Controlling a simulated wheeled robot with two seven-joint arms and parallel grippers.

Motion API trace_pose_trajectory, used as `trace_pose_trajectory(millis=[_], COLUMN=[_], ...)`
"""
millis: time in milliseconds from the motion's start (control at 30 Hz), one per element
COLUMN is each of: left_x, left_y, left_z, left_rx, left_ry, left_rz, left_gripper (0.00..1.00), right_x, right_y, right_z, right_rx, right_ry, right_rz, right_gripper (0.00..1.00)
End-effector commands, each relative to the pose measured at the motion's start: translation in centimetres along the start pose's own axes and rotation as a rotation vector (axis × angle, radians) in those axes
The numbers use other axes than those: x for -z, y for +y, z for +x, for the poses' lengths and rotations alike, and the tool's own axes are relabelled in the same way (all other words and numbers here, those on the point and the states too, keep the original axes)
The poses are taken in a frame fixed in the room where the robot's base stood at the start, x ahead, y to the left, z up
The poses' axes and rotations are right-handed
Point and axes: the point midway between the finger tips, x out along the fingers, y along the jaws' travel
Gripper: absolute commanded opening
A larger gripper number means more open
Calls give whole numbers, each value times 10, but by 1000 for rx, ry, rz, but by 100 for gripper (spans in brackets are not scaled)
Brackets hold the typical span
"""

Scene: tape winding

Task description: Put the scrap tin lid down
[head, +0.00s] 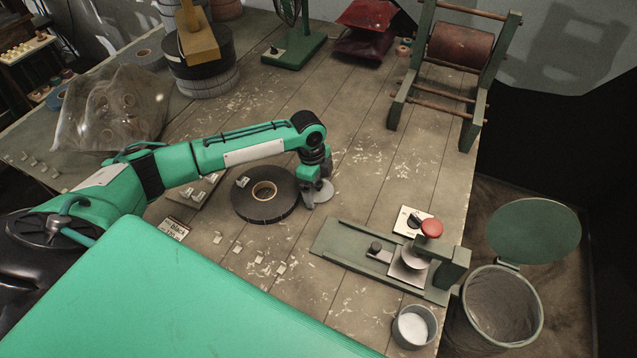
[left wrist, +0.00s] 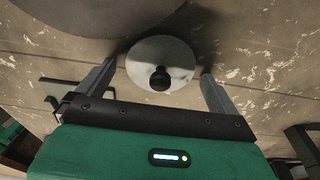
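The scrap tin lid, a pale grey disc with a dark knob, shows in the left wrist view (left wrist: 178,53) and in the head view (head: 324,190). It appears to lie flat on the bench just right of the black tape roll (head: 247,203). My left gripper (head: 314,192) points down over it. In the left wrist view its two fingers (left wrist: 158,85) are spread wide, one on each side of the lid, with gaps to the knob. The small round tin (head: 412,328) stands uncovered at the bench's front right, pale inside. My right gripper is out of view.
A bin (head: 503,305) with a raised green lid (head: 533,230) stands off the bench's right edge. A roller stand (head: 460,48) is at the back right. Bare planks lie between.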

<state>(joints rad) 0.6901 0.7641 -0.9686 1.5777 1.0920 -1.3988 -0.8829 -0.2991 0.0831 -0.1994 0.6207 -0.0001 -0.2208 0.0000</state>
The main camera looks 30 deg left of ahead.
Motion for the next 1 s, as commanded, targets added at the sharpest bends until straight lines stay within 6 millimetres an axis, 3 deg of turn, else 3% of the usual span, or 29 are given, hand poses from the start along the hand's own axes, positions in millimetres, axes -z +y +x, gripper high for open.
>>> trace_pose_trajectory(millis=[367, 800, 1000], left_x=[0, 0, 0], left_y=[-1, -1, -1], left_z=[-8, -94, -118], left_rx=[2, 3, 1], left_ry=[0, 0, 0], left_rz=[0, 0, 0], left_gripper=[97, 97, 97], right_x=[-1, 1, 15], right_y=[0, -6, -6], right_z=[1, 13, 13], right_rx=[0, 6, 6], right_ry=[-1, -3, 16], right_rz=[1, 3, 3], right_gripper=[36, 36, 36])
